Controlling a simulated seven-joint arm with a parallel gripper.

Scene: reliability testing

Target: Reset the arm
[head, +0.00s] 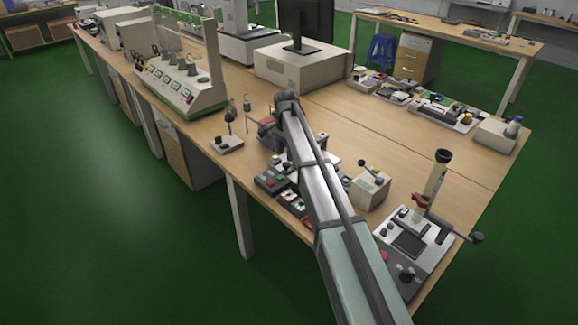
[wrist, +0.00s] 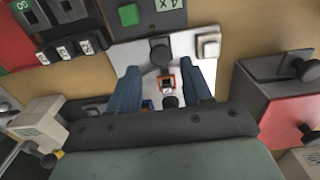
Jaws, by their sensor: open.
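My gripper (wrist: 163,70) shows in the wrist view with its two blue fingers spread apart. Nothing is held between them. I cannot tell whether the fingers touch the plate. In the head view my arm reaches over the wooden bench (head: 345,125), and its end is low among small devices. The fingers are too small and covered to make out there.
In the wrist view a red and grey box with a black knob (wrist: 290,100) stands at right. In the head view a lever stand (head: 229,140) is left of my arm; a beige box (head: 370,188) and a press-like device (head: 412,235) are right. Bench behind is partly clear.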

